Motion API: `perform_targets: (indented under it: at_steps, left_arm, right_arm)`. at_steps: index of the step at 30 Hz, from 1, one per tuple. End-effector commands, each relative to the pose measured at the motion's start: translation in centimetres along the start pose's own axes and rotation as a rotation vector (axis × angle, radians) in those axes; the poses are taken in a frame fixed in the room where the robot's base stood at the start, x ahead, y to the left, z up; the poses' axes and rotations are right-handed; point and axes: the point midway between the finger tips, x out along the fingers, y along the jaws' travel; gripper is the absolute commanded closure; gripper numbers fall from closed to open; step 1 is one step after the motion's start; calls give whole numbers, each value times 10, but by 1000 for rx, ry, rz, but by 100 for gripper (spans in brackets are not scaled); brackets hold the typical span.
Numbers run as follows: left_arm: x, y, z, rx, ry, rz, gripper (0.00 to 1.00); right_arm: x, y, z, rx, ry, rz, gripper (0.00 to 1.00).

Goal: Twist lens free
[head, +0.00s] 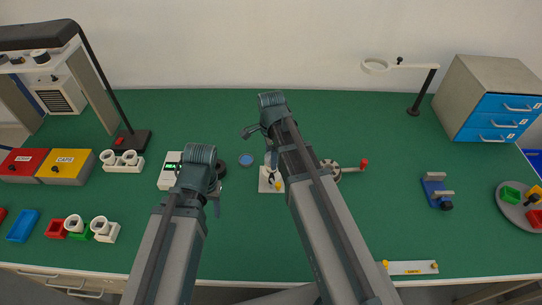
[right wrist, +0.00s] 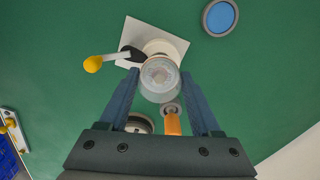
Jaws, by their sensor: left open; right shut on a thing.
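In the right wrist view a clear, round lens (right wrist: 160,80) sits upright over a pale holder on a white square plate (right wrist: 174,33). My right gripper (right wrist: 161,74) is shut on the lens, one blue finger on each side. The plate has a lever with a yellow knob (right wrist: 92,64). In the head view my right gripper (head: 270,160) is over this white plate (head: 266,186), and the arm hides most of the lens. My left gripper (head: 214,192) is open and empty to the left, mostly hidden by its own arm.
A grey ring with a blue centre (head: 246,160) lies between the grippers. A white device with a green display (head: 170,171) stands left. A crank with a red knob (head: 364,163) is to the right.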

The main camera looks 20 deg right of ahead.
Motion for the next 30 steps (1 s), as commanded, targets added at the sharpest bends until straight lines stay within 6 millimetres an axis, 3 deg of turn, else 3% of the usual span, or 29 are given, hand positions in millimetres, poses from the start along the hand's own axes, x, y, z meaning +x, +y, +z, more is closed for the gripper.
perform_targets:
  at_steps: [5,15,24,30]
  left_arm:
    - [0,0,0,0,0,0,50]
    - [0,0,0,0,0,0,50]
    - [0,0,0,0,0,0,50]
    - [0,0,0,0,0,0,50]
  right_arm:
    - [0,0,0,-145,0,0,86]
    - [0,0,0,-177,0,0,87]
    - [0,1,0,-414,0,0,87]
    - [0,1,0,-429,0,0,87]
